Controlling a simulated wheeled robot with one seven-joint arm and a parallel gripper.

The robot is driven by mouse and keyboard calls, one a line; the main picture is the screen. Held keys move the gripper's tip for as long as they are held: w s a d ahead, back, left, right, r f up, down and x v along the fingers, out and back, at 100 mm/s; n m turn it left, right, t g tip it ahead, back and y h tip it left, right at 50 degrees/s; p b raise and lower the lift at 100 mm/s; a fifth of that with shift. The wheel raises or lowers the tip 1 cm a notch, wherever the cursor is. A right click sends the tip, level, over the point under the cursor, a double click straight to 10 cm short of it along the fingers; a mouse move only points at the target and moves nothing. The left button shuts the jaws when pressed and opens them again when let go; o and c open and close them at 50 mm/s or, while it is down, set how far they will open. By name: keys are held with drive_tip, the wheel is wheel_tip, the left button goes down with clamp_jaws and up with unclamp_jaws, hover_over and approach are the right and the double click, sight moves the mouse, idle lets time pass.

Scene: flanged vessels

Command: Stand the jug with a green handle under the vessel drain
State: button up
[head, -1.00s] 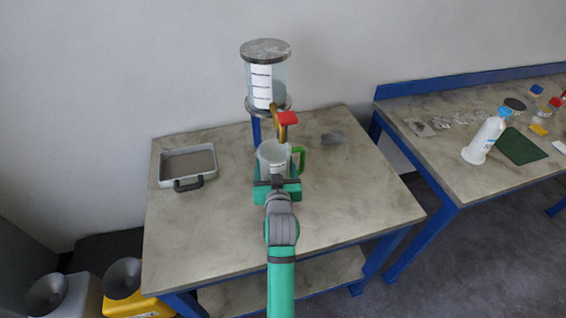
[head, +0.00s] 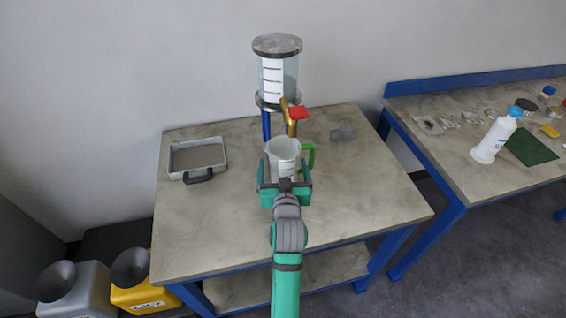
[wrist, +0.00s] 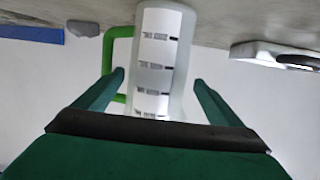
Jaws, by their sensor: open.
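The jug (head: 283,158) is pale and translucent with a white scale label and a green handle (head: 308,157) on its right side. It looks upright on the table, just in front of or below the vessel's brass drain (head: 291,127) with its red lever; I cannot tell if its mouth is directly under the outlet. The clear flanged vessel (head: 278,78) stands on a blue support behind. My gripper (head: 285,185) is open on the near side of the jug. In the wrist view the jug (wrist: 160,60) shows between the fingertips (wrist: 158,80), its handle at left.
A grey tray (head: 198,172) with a black handle lies at the table's left. A small grey piece (head: 342,133) lies right of the vessel. The table's front and right are clear. A second bench at right holds a white bottle (head: 495,138) and a green mat (head: 529,147).

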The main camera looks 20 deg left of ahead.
drive_tip(key=v, duration=0.9)
drive_tip(key=shift+s, duration=0.2)
drive_tip(key=shift+d, duration=0.1)
